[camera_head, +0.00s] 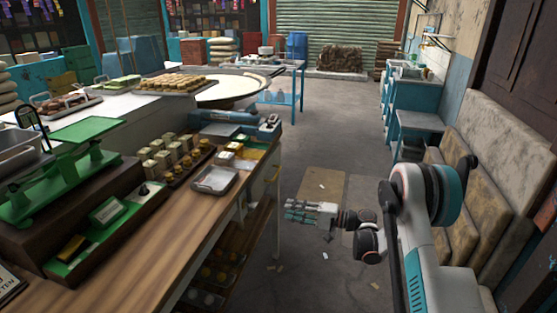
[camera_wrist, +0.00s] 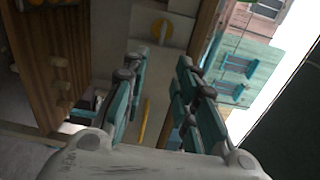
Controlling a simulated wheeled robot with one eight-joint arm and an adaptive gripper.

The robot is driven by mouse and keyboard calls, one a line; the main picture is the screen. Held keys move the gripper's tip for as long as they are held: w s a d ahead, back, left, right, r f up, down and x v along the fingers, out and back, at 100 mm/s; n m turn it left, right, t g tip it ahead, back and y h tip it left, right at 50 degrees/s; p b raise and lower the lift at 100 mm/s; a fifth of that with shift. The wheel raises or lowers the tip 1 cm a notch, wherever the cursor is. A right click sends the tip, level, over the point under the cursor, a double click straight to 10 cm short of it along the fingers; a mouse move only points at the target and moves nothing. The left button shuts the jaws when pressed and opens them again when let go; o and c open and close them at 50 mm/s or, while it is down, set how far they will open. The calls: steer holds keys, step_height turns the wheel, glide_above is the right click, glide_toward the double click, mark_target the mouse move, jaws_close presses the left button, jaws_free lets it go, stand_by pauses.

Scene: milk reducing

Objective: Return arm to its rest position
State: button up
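My arm (camera_head: 415,235) stands at the right of the head view, its forearm bent down and reaching left. My gripper (camera_head: 289,211) hangs over the open floor, to the right of the wooden counter (camera_head: 120,255) and apart from it. In the wrist view, the two teal-and-grey fingers of my gripper (camera_wrist: 158,88) are spread wide, with nothing held between them. The counter's side and what lies beyond show behind the fingers.
A green scale (camera_head: 60,185), a metal tray (camera_head: 214,180) and rows of small goods crowd the counter. Stacked sacks (camera_head: 490,160) line the right wall close to my arm. A blue table (camera_head: 285,80) stands at the back. The floor aisle (camera_head: 330,125) is mostly clear.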

steer(key=s+r+n+h, duration=0.1)
steer(key=s+r+h, duration=0.4)
steer(key=r, duration=0.4)
steer(key=s+r+h, duration=0.3)
steer(key=s+r, duration=0.4)
steer(key=r, duration=0.2)
steer(key=s+d+n+h, duration=0.1)
steer(key=s+d+h, duration=0.2)
steer(key=s, duration=0.6)
steer(key=s+d+n+h, duration=0.1)
steer(key=s+d+h, duration=0.2)
steer(key=s, duration=0.7)
steer(key=s+d+r+n+t+h, duration=0.1)
steer(key=s+d+h, duration=0.2)
steer(key=s, duration=0.7)
steer(key=shift+d, duration=0.55)
steer(key=shift+o, duration=0.4)
steer(key=shift+r, duration=0.15)
